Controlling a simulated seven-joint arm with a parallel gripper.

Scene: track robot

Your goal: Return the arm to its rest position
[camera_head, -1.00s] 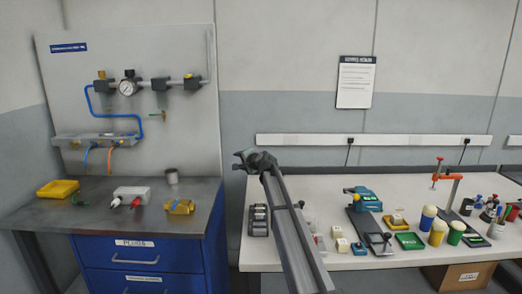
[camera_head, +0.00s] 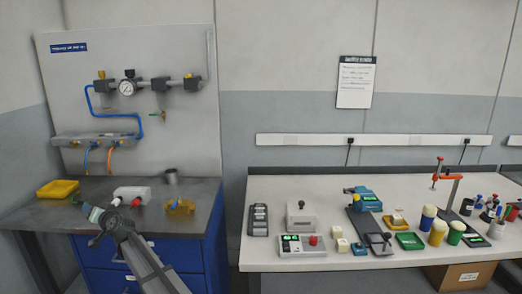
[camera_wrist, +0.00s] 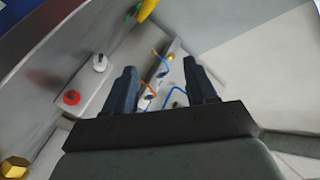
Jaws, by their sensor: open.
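My arm (camera_head: 143,255) reaches up from the bottom of the head view toward the left workbench. My gripper (camera_head: 94,213) is at its end, overlapping the front part of the bench top in the picture. In the wrist view my gripper (camera_wrist: 163,85) has its two dark fingers apart, with nothing held between them. Past the fingers show the panel's blue and orange hoses. I cannot tell the exact height of the gripper above the bench.
The left bench (camera_head: 50,213) holds a yellow tray (camera_head: 57,189), a white box with red knobs (camera_head: 131,194), a brass-coloured block (camera_head: 180,206) and a grey cup (camera_head: 171,176). The pale right table (camera_head: 340,190) carries several devices and jars. A floor gap separates the two benches.

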